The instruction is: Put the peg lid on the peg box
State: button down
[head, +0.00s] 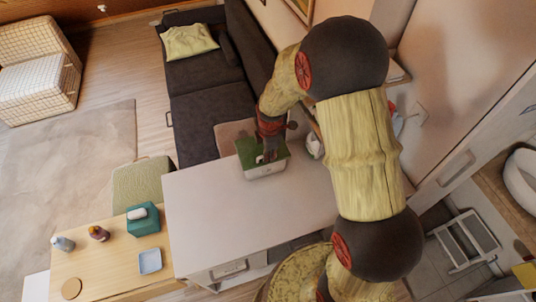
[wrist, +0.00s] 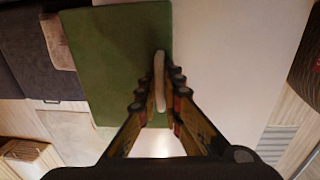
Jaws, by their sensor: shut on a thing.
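The peg lid (head: 246,152) is a flat green panel above a small white box, the peg box (head: 267,172), on the white table. In the wrist view the green lid (wrist: 112,60) fills much of the left and middle, with an upright pale handle (wrist: 159,75) on it. My gripper (wrist: 158,90) is shut on this handle, one finger on each side. In the head view my gripper (head: 268,154) is over the lid. Most of the box is hidden under the lid. I cannot tell whether the lid rests on the box or hovers just above it.
The white table (head: 215,215) is clear in front and to the left of the box. A white item (head: 315,146) stands close right of it. A dark sofa (head: 205,105) is behind. A low wooden table (head: 110,265) holds bottles, a teal tissue box (head: 142,220) and a blue tray (head: 150,261).

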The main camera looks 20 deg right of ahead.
jog(key=shift+f+b, duration=0.45)
jog(key=shift+f, duration=0.25)
dwell(0.8)
dwell(0.3)
jog(key=c, duration=2)
grip_release()
jog(key=shift+o, duration=0.6)
notch_tip(320, 180, up, 12)
jog(key=s, duration=0.1)
